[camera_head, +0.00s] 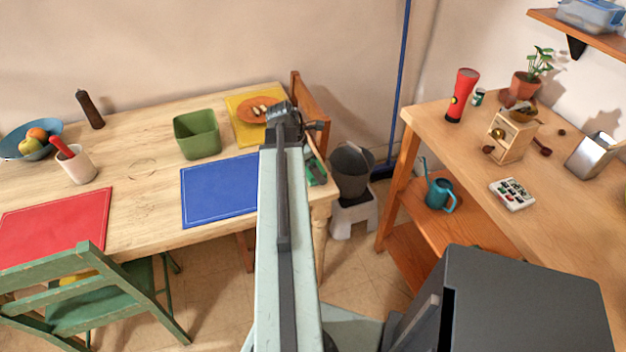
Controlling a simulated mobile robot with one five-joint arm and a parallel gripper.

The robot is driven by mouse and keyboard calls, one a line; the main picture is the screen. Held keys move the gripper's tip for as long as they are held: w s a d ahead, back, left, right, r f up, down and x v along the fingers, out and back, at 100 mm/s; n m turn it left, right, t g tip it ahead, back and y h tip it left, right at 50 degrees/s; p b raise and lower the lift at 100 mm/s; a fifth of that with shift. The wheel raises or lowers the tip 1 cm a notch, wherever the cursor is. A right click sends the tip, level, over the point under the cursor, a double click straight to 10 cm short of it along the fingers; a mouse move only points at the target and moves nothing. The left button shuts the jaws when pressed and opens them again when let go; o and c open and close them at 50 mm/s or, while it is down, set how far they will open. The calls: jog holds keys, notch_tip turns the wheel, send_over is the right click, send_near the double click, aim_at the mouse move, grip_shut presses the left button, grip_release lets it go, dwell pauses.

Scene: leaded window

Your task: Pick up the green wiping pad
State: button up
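A small green flat thing (316,173), which looks like the green wiping pad, lies at the right end of the wooden table. My arm hides its left part, so its full shape cannot be seen. My gripper (291,118) is at the far end of my arm, over the table's right side, farther back than the green thing and apart from it in the picture. The gripper is small and dark here, and I cannot tell whether its fingers are open or shut.
The wooden table (140,207) also bears a blue mat (217,190), a green bin (197,134) and an orange plate (257,110) on a yellow mat. A chair (310,100) stands behind its right end. A dark bucket (351,170) on a stool stands right of it.

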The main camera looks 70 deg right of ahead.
jog(key=shift+s+f, duration=0.1)
jog(key=shift+f, duration=0.2)
jog(key=shift+c, duration=0.3)
jog(key=c, duration=1.1)
jog(key=shift+o, duration=0.2)
notch_tip(320, 180, up, 10)
jog(key=p, duration=1)
jog(key=o, duration=0.5)
jog(key=c, duration=0.3)
